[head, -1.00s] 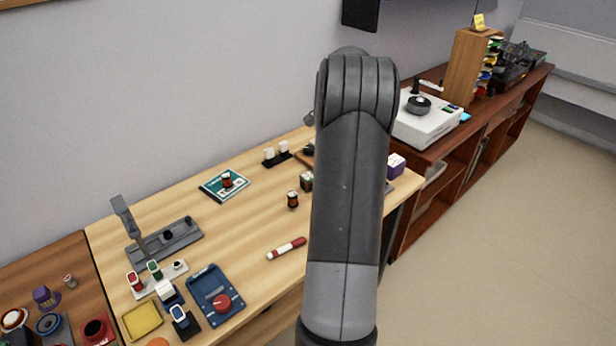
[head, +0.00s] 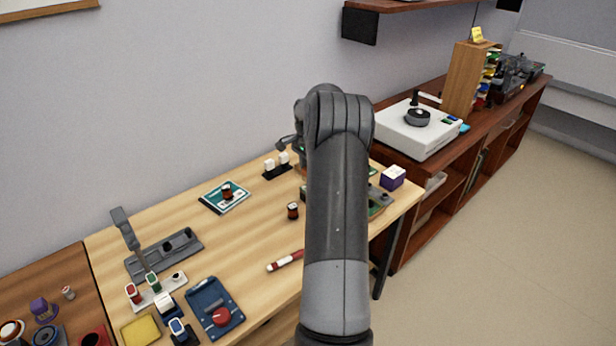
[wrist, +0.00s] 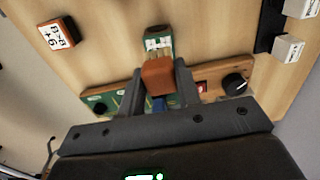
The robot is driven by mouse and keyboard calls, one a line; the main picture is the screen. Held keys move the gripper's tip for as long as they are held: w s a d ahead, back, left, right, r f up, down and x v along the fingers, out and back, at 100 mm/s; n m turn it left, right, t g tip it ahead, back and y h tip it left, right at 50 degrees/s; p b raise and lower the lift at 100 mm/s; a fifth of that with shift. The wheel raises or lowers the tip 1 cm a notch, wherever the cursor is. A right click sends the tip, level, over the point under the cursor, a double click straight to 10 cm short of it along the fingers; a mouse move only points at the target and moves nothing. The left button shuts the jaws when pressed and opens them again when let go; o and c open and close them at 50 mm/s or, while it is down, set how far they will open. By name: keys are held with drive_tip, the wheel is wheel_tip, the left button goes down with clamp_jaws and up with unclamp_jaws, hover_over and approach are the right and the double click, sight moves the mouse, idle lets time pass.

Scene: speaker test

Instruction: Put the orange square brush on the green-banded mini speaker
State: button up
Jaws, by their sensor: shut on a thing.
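My gripper (wrist: 156,88) is shut on the orange square brush (wrist: 158,76) in the wrist view. The brush shows as an orange block between the two dark fingers. Just beyond it in the same view is the green-banded mini speaker (wrist: 158,40), with a pale marked face. The brush overlaps the speaker's near edge in this view. I cannot tell whether they touch. In the head view my arm hides the brush and the speaker.
A wood-and-green board with a black knob (wrist: 236,83) lies below my fingers. An orange-banded block (wrist: 60,33) stands to the left, and white blocks (wrist: 288,47) to the right. The head view shows a red-and-white stick (head: 285,261) and a purple box (head: 392,177).

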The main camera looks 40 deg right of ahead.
drive_tip(key=shift+f, duration=1.5)
drive_tip(key=o, duration=1)
drive_tip(key=shift+f, duration=0.15)
drive_tip(key=shift+c, duration=0.2)
